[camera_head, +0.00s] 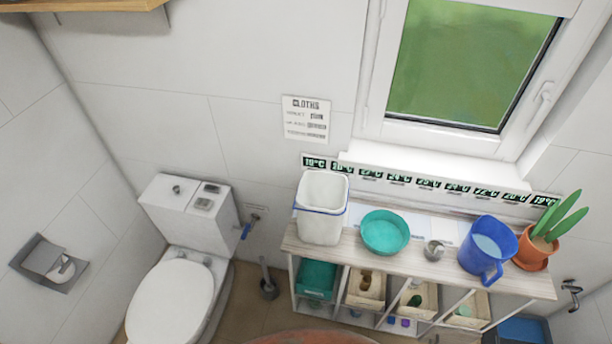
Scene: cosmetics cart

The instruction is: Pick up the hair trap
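No thing here is plainly a hair trap. A small grey metallic round item (434,250) stands on the top of the shelf unit (350,259), between a teal bowl (385,232) and a blue jug (487,247). It is too small to tell whether it is the hair trap. Neither of my grippers is in view.
A white bin (321,207) and a potted plant (537,248) stand at the two ends of the shelf top. Crates fill the compartments below. A toilet (175,300) is at left, with a brush (268,283) beside it. A window (465,65) is above.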

